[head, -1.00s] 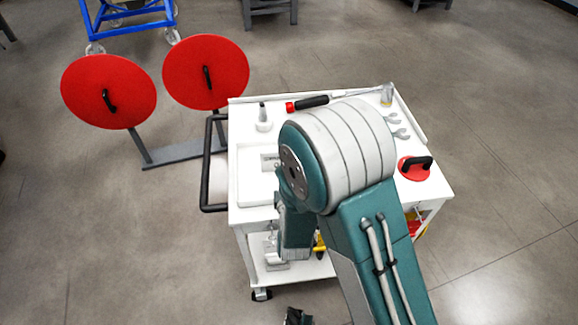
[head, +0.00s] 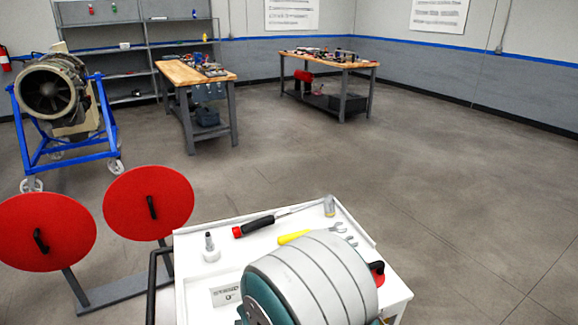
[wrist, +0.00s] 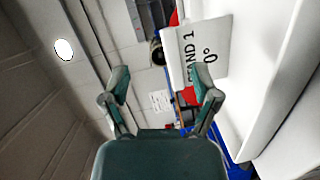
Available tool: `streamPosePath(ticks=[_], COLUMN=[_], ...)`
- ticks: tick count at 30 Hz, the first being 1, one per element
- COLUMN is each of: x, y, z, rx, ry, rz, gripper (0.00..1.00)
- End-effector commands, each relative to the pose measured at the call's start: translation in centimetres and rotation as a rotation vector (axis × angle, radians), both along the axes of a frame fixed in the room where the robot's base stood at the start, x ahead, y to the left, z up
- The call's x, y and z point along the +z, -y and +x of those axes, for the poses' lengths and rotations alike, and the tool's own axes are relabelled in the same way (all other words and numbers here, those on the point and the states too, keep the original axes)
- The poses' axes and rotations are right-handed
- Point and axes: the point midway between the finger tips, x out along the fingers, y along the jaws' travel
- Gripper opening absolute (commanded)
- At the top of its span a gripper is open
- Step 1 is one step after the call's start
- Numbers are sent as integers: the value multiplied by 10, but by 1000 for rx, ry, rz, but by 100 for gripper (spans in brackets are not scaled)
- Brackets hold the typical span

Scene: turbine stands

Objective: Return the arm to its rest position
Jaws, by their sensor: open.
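My arm shows in the head view as a grey and teal joint at the bottom centre, in front of the white cart (head: 195,245). The rest of the arm is outside or hidden in that view. My gripper (wrist: 162,88) shows in the wrist view with its two teal fingers spread apart and nothing between them.
The cart top holds a red-and-black-handled tool (head: 262,224), a yellow-handled tool (head: 292,238) and wrenches. Two red discs (head: 148,203) stand left. A turbine on a blue stand (head: 55,95) and two workbenches (head: 330,60) are farther back. Floor at right is clear.

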Motion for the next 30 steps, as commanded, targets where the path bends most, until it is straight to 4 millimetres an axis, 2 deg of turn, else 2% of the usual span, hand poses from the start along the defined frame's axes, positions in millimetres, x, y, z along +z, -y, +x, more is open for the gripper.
streamPosePath(ticks=[1, 6, 14, 20, 23, 30], x=[15, 46, 92, 124, 137, 163], y=[9, 36, 85, 130, 153, 210], z=[8, 19, 9, -20, -42, -109], rx=[-17, -64, -175, -309, -397, -665], ry=[-47, -241, -508, -686, -764, -906], rz=[64, 261, 517, 684, 759, 930], gripper=[79, 79, 79, 79, 79, 79])
